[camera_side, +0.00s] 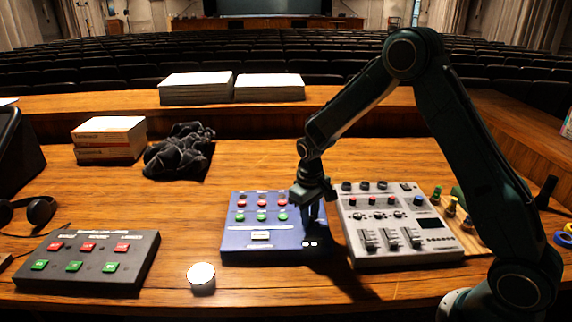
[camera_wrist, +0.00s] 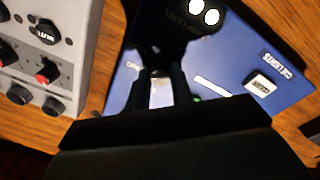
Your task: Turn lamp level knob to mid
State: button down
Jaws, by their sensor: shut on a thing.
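The blue control box (camera_side: 262,250) lies on the desk left of the grey mixer. It has rows of red and green buttons and a white label. My gripper (camera_side: 312,217) points down over the right part of this box. Its two dark fingers (camera_wrist: 160,92) are shut on what appears to be the lamp level knob. The fingers hide most of the knob, so I cannot read its pointer. The blue box also shows in the wrist view (camera_wrist: 225,70), with two bright round spots (camera_wrist: 204,11) near the top.
The grey mixer (camera_side: 385,245), with knobs and sliders, stands close on the right. A dark button box (camera_side: 90,285) and a small round white object (camera_side: 201,276) are on the left. Black cloth (camera_side: 180,152) and boxes (camera_side: 110,137) lie behind. The desk in front is mostly clear.

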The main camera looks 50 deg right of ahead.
jog(key=c, duration=1.2)
grip_release()
jog(key=shift+r, duration=0.15)
notch_tip(320, 180, up, 14)
jog(key=shift+a+f, duration=0.25)
jog(key=shift+a, duration=0.1)
jog(key=shift+r, duration=0.15)
jog(key=s+a+r+t, duration=0.3)
jog(key=s+r, duration=0.7)
jog(key=s, duration=0.2)
jog(key=s+a+t, duration=0.2)
jog(key=s, duration=1.3)
jog(key=shift+s+a+r+n+t+y, duration=0.2)
jog(key=shift+r+n+t+y, duration=0.1)
jog(key=shift+r+n, duration=0.1)
